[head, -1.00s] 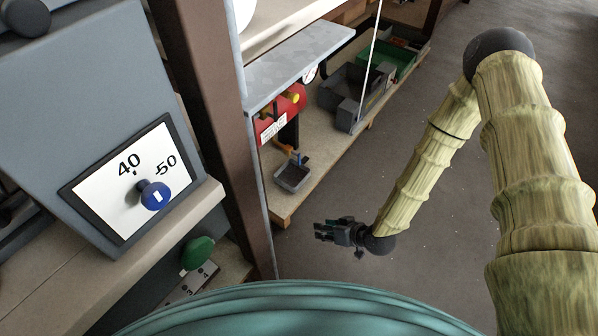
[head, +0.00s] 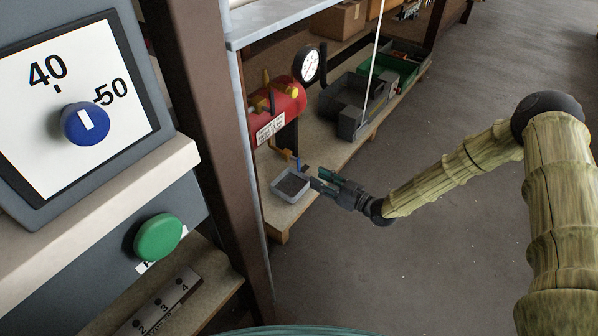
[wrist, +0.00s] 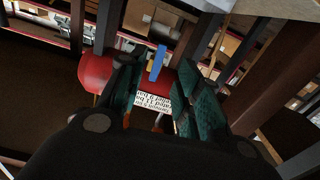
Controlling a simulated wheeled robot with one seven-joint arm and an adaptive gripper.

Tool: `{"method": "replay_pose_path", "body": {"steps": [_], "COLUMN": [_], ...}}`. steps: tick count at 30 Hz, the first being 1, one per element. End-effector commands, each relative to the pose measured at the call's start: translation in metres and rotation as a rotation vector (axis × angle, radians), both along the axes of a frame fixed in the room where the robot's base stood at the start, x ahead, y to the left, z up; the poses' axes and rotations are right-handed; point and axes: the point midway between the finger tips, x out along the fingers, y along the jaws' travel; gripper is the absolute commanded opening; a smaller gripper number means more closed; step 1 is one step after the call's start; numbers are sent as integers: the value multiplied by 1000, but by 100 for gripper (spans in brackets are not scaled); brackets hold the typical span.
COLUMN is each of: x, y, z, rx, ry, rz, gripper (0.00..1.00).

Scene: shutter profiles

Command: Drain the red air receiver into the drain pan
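The red air receiver (head: 274,108) lies on a low shelf in the head view, with a round gauge (head: 309,65) at its right end and a white label on its side. A grey drain pan (head: 291,187) sits below it near the shelf's front edge. A small blue lever (head: 304,168) is by the brass fitting (head: 288,155) above the pan. My gripper (head: 318,183) is just right of the pan and lever. In the wrist view the receiver (wrist: 96,72) is ahead, and the blue lever (wrist: 156,64) shows between my gripper's spread, empty fingers (wrist: 154,85).
Grey bins (head: 352,103) and a green bin (head: 392,68) stand right of the receiver on the shelf. A brown post (head: 205,130) and a panel with a blue knob (head: 85,124) and green button (head: 158,238) are at left. The floor at right is clear.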

Motion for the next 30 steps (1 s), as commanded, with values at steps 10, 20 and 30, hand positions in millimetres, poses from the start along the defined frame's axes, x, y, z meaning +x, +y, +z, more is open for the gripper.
{"method": "replay_pose_path", "body": {"steps": [10,20,30], "x": [33,52,54], "y": [47,72,75], "z": [-4,-1,0], "rx": [1,0,0], "ry": [1,2,2], "rz": [1,0,0], "gripper": [34,34,34]}}
